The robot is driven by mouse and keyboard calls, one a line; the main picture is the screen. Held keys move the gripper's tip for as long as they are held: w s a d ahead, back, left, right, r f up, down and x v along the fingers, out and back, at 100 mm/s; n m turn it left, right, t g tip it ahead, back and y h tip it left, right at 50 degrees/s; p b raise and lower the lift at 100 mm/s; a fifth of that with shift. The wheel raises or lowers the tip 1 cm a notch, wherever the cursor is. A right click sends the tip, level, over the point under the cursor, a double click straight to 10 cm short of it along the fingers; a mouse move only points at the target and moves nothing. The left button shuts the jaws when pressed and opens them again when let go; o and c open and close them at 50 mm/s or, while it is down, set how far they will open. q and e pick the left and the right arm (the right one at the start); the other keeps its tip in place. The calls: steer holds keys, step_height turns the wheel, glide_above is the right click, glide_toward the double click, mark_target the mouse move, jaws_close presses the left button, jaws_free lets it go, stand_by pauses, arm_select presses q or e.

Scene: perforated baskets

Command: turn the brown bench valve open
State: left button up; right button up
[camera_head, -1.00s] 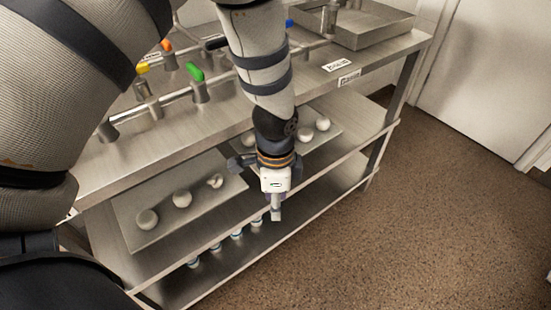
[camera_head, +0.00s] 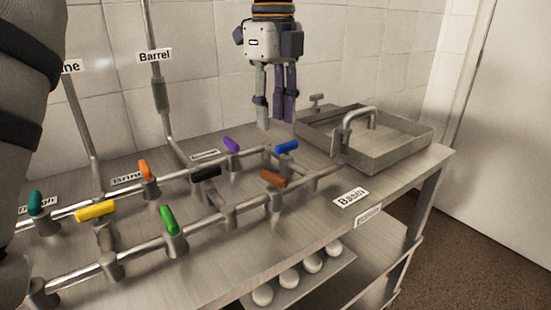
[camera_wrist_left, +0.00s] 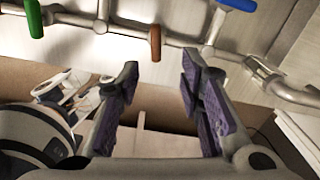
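The brown bench valve (camera_head: 273,180) is a brown lever on a metal post in the front pipe run, near the basin. Its lever lies across the pipe. In the left wrist view the brown lever (camera_wrist_left: 155,43) shows at upper middle, just beyond and between the fingertips. My left gripper (camera_head: 276,123) hangs fingers down in the head view, appearing above and behind the valve in the picture. Its purple-padded fingers (camera_wrist_left: 161,68) are apart with nothing between them, and do not touch the lever. My right gripper is not in view.
A blue lever (camera_head: 287,147), black lever (camera_head: 206,174), purple lever (camera_head: 231,145) and green lever (camera_head: 169,220) stand close by on the pipes. A metal basin (camera_head: 415,150) with a tap (camera_head: 357,118) is at right. Pale round objects (camera_head: 288,278) lie on the shelf below.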

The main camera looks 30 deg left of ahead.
mark_target(274, 174)
arm_select(q)
steer(key=f, duration=0.7)
steer(key=s+f, duration=0.1)
steer(key=f, duration=0.3)
steer(key=shift+d+f+p, duration=0.25)
steer(key=shift+p, duration=0.15)
steer(key=shift+w, duration=0.1)
jaws_close()
